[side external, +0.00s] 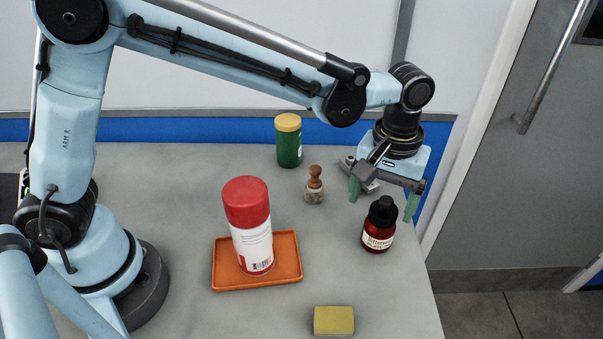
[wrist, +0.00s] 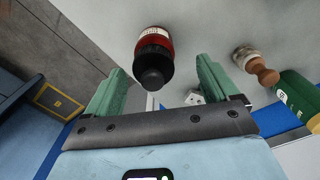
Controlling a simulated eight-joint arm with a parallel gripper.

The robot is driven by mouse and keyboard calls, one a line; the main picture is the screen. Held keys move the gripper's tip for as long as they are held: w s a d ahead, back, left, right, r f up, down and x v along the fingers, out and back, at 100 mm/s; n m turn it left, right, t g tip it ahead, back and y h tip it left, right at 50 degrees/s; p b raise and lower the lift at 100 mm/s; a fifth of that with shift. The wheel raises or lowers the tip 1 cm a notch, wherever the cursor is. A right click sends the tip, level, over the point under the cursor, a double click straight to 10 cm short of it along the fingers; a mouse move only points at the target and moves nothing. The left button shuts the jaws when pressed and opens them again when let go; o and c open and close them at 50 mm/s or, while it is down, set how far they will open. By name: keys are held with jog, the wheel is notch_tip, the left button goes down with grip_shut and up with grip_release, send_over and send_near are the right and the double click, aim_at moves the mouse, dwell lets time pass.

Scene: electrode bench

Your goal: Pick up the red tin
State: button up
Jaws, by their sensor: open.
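A tall can with a red top and a white lower label (side external: 247,222) stands upright on an orange tray (side external: 224,282), left of my gripper in the side view. It is not seen in the wrist view. My gripper (side external: 383,198) is open, with its green fingers pointing down at the right of the bench. A dark red bottle with a black cap (side external: 378,236) stands just below the fingers. In the wrist view, the bottle (wrist: 153,55) shows beyond the gap between the open fingers (wrist: 161,75). Nothing is held.
A green jar with a yellow lid (side external: 289,145) stands at the back. A small brush with a wooden handle (side external: 314,190) stands between it and my gripper. A yellow sponge (side external: 334,321) lies at the front. A grey metallic item behind my gripper is partly hidden.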

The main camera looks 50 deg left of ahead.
aim_at(379, 228)
jog(key=shift+d+f, duration=0.2)
jog(key=shift+f, duration=1.1)
jog(key=shift+d+f, duration=0.2)
jog(key=shift+f, duration=1.1)
jog(key=c, duration=1.3)
jog(key=shift+r, duration=0.15)
